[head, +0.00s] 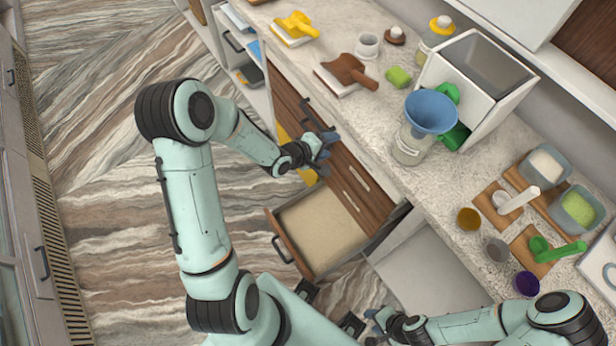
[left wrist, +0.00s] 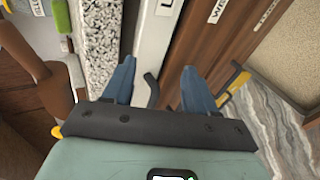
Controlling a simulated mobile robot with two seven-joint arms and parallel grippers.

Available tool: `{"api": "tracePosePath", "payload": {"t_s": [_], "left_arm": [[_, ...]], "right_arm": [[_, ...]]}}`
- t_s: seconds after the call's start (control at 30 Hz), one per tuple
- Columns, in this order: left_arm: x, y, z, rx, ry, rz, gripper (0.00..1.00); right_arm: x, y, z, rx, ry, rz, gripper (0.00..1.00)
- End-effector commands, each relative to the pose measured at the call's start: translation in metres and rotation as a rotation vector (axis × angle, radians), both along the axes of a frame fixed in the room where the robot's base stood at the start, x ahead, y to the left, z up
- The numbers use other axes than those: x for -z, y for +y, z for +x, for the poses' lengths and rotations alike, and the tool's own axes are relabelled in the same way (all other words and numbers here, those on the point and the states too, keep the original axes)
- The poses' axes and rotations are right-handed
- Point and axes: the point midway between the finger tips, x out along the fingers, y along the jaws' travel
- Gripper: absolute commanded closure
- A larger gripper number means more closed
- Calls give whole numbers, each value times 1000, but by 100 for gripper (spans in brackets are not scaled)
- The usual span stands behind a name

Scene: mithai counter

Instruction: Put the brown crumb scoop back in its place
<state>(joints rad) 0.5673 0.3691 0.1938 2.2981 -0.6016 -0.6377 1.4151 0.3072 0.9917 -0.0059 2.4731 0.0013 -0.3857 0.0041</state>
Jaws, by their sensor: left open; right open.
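The brown crumb scoop (head: 350,70) lies on the counter over a pale flat pad (head: 332,82), its handle pointing right. A brown shape at the left edge of the left wrist view (left wrist: 28,75) appears to be this scoop. My left gripper (head: 327,147) is open and empty, in front of the wooden drawer fronts and below the counter edge. Its two blue fingers show apart in the left wrist view (left wrist: 158,72). My right gripper (head: 376,324) is low at the bottom of the head view, beside the cabinet, and looks empty.
A drawer (head: 318,228) stands pulled out, with a bare beige bottom. A yellow scoop (head: 297,25) lies farther along the counter. A green block (head: 398,77), a white cup (head: 367,44) and a jar with a blue funnel (head: 430,110) stand near the brown scoop.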

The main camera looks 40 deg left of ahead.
Motion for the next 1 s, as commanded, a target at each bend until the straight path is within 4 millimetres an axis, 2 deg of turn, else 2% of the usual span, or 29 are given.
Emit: {"api": "tracePosePath", "payload": {"t_s": [0.03,0.1,0.17,0.2,0.27,0.3,0.4,0.5,0.63,0.73,1.0], "left_arm": [[36,-17,-16,58,79,40,43],[79,-37,-42,152,181,116,43],[113,-54,-69,250,267,174,43],[133,-66,-89,324,323,210,43],[160,-83,-122,445,404,259,43],[176,-94,-145,528,452,288,43],[204,-115,-198,730,551,337,43],[219,-129,-241,896,615,363,43],[227,-137,-274,1027,655,376,43],[228,-139,-282,1063,663,381,43],[228,-139,-282,1066,661,382,43]], "right_arm": [[0,0,0,0,0,0,57],[0,0,0,0,0,0,57],[0,0,0,0,0,0,57],[0,0,0,0,0,0,57],[0,0,0,0,0,0,57],[0,0,0,0,0,0,57],[0,0,0,0,0,0,57],[0,0,0,0,0,0,57],[0,0,0,0,0,0,57],[0,0,0,0,0,0,57],[0,0,0,0,0,0,57]]}}
